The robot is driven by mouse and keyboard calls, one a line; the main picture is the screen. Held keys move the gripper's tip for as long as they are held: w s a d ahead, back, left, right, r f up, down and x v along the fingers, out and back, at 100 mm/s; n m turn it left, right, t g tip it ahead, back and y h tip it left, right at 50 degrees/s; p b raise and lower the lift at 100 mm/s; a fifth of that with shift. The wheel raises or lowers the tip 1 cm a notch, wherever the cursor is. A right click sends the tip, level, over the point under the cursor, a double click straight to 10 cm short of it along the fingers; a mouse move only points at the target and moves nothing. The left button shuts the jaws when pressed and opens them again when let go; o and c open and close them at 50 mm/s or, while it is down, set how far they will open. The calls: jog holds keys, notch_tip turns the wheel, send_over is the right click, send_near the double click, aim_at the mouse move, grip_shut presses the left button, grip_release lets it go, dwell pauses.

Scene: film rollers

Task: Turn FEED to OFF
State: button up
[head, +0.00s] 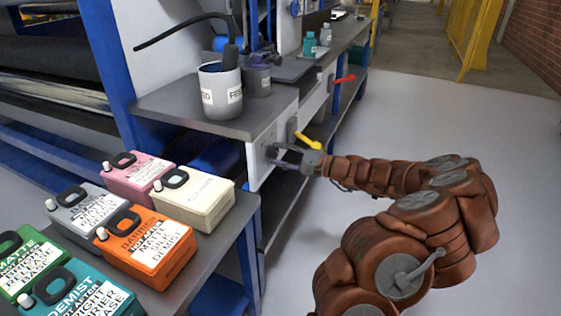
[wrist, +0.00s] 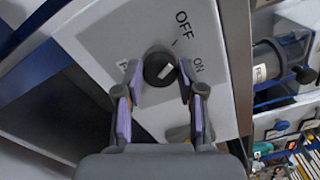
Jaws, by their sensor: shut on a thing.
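The round dark knob (wrist: 158,66) sits on a white panel (wrist: 95,45) marked OFF and ON in the wrist view. A pale pointer mark on the knob slants up to the right, towards the ON side rather than straight at OFF. A third label to the left of the knob is too small to read. My gripper (wrist: 158,78) is shut on the knob, one finger at each side. In the head view my gripper (head: 288,158) is at the white panel's face (head: 262,150) below the grey bench top; the knob is hidden there.
A yellow lever (head: 308,141) sticks out just above my gripper, and a red lever (head: 345,79) farther along. A cup labelled FEED (head: 221,95) stands on the bench. Several coloured jugs stand on the lower bench at left. The floor (head: 430,120) at right is clear.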

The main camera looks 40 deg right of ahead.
jog(key=shift+a+f+n, duration=0.1)
jog(key=shift+n, duration=0.3)
jog(key=o, duration=1.1)
jog(key=shift+o, duration=0.2)
jog(key=shift+s, duration=0.1)
jog(key=v, duration=1.2)
